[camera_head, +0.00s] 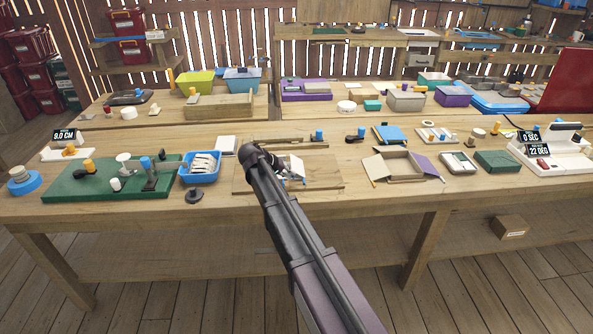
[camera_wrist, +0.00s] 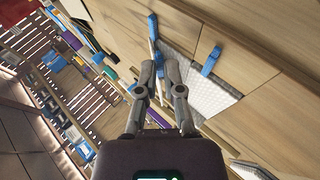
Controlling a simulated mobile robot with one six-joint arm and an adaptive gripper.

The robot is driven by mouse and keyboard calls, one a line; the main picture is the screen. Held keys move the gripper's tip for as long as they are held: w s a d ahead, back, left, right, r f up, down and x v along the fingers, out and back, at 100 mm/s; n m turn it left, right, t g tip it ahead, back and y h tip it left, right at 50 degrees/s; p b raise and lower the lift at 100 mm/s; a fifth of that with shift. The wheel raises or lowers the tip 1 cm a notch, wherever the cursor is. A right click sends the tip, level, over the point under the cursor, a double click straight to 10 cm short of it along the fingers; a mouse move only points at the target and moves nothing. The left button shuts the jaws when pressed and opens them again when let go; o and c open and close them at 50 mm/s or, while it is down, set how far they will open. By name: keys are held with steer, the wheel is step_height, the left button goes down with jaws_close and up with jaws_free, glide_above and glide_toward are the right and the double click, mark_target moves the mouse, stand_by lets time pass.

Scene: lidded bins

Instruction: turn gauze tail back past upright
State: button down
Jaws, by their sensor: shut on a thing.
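My gripper (camera_wrist: 166,64) is shut at the left edge of a white, finely patterned gauze sheet (camera_wrist: 205,90) lying on a wooden board. A narrow pale piece with a blue end (camera_wrist: 153,28) rises at the fingertips; it looks like the gauze tail seen nearly edge-on, and its exact angle is unclear. The fingers hide where it is held. A blue clip-like piece (camera_wrist: 211,61) lies on the sheet to the right. In the head view, my arm covers much of the wooden board (camera_head: 325,180), and a white piece (camera_head: 297,165) shows just right of my gripper (camera_head: 284,177).
A blue bin (camera_head: 200,178) with white items stands left of the board. A dark round knob (camera_head: 194,196) lies in front of it. An open cardboard box (camera_head: 400,178) is to the right. A small bare strip of table lies between board and box.

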steer(key=shift+f, duration=0.15)
steer(key=shift+a+f+h+b, duration=0.15)
steer(key=shift+f+h+b, duration=0.2)
steer(key=shift+b, duration=0.35)
steer(key=shift+a+f+h+b, duration=0.1)
steer(key=shift+a+h+b, duration=0.1)
steer(key=shift+h+b, duration=0.45)
steer(key=c, duration=0.7)
jaws_free()
steer(key=shift+p+v, duration=0.9)
steer(key=shift+v, duration=0.9)
